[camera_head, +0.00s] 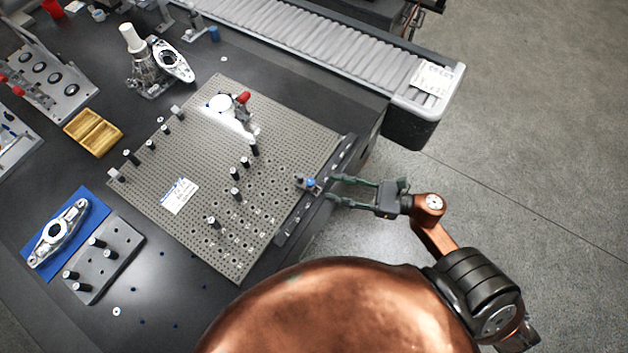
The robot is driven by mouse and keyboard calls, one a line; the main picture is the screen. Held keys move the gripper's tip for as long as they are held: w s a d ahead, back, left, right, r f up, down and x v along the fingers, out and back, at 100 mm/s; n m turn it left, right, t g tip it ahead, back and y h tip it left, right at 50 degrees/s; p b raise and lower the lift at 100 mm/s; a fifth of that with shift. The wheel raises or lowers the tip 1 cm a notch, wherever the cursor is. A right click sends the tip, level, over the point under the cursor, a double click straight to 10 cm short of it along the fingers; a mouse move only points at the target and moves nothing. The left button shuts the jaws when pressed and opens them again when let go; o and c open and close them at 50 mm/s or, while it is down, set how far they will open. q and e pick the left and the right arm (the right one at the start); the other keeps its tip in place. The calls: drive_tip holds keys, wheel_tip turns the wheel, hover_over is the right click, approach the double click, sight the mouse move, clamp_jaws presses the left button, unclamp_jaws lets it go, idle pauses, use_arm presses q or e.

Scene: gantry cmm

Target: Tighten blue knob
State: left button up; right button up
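The blue knob (311,183) sits on a small fixture at the right edge of the perforated plate (190,215), beside a dark rail (318,190). My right gripper (333,189) comes in from the right, with its two fingers spread apart and pointing left at the knob. Its fingertips are just to the right of the knob, and a small gap seems to lie between them. Nothing shows between the fingers. My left gripper is not in this view.
Several black posts stand on the plate, with a red-capped part (243,98) near its back. A roller conveyor (310,40) runs along the back. A blue mat (93,213) with a metal part and a grey block (122,240) lie at left. Open floor is at right.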

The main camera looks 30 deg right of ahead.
sight(315, 188)
drive_tip(key=x, duration=0.6)
drive_tip(key=shift+w+a, duration=0.15)
drive_tip(key=shift+w, duration=0.1)
drive_tip(key=shift+c, duration=0.6)
clamp_jaws()
